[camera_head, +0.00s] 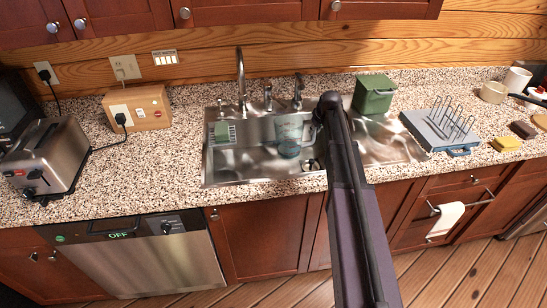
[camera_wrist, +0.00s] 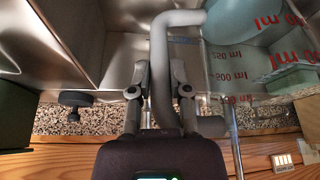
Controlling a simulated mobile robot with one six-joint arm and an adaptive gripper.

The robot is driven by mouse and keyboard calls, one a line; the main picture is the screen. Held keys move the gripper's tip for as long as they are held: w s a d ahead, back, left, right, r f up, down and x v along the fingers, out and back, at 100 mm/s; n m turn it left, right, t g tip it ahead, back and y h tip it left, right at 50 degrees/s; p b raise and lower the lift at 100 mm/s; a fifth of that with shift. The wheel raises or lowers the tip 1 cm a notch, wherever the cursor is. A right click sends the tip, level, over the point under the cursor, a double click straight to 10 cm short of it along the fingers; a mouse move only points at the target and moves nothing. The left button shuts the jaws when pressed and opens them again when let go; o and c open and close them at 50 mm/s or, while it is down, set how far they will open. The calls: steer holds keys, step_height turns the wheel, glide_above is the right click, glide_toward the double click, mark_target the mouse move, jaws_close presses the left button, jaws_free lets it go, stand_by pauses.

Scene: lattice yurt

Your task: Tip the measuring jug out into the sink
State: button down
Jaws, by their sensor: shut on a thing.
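The clear measuring jug (camera_head: 290,135) is over or inside the sink basin, near its right side; I cannot tell whether it touches the basin. In the wrist view the jug (camera_wrist: 232,55) is at the upper right, with red ml marks. Its grey handle (camera_wrist: 162,62) runs between the fingers of my gripper (camera_wrist: 160,90), which is shut on it. The jug's exact tilt and contents are unclear. The steel sink (camera_head: 232,166) is set in the speckled counter. My arm covers part of the sink's right half in the head view.
Behind the sink stand a tall tap (camera_head: 241,80) and a shorter spout (camera_head: 298,92). A green caddy (camera_head: 222,132) hangs at the basin's left. A green lidded bin (camera_head: 374,94) and a dish rack (camera_head: 440,128) stand right. A toaster (camera_head: 48,158) is far left.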

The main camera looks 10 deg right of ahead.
step_height(320, 180, down, 10)
steer(key=b, duration=0.8)
steer(key=shift+b, duration=0.35)
steer(key=shift+s+r, duration=0.15)
